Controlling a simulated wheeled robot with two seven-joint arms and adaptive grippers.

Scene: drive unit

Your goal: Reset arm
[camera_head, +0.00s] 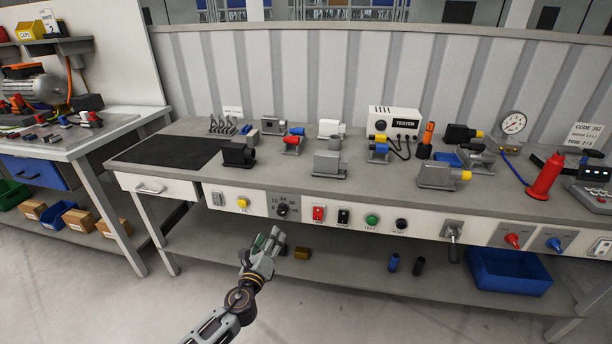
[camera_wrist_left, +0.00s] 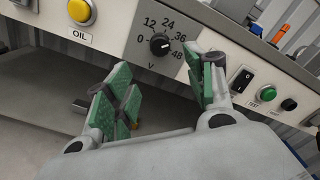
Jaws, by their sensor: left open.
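My left gripper (camera_head: 266,242) is in front of the workbench, below the level of its front control panel. In the left wrist view the left gripper (camera_wrist_left: 160,100) shows its green-padded fingers spread apart, with nothing between them. Beyond the fingers is the voltage knob (camera_wrist_left: 160,44), which also shows on the bench front in the head view (camera_head: 283,209). The left gripper appears apart from the panel. My right gripper is not in view.
The workbench top (camera_head: 330,195) holds several drive units, a tester (camera_head: 394,122), a red bottle (camera_head: 545,177) and a gauge (camera_head: 513,122). A lower shelf carries a blue bin (camera_head: 508,272) and small parts. Another table (camera_head: 70,145) stands at the left. The floor in front is clear.

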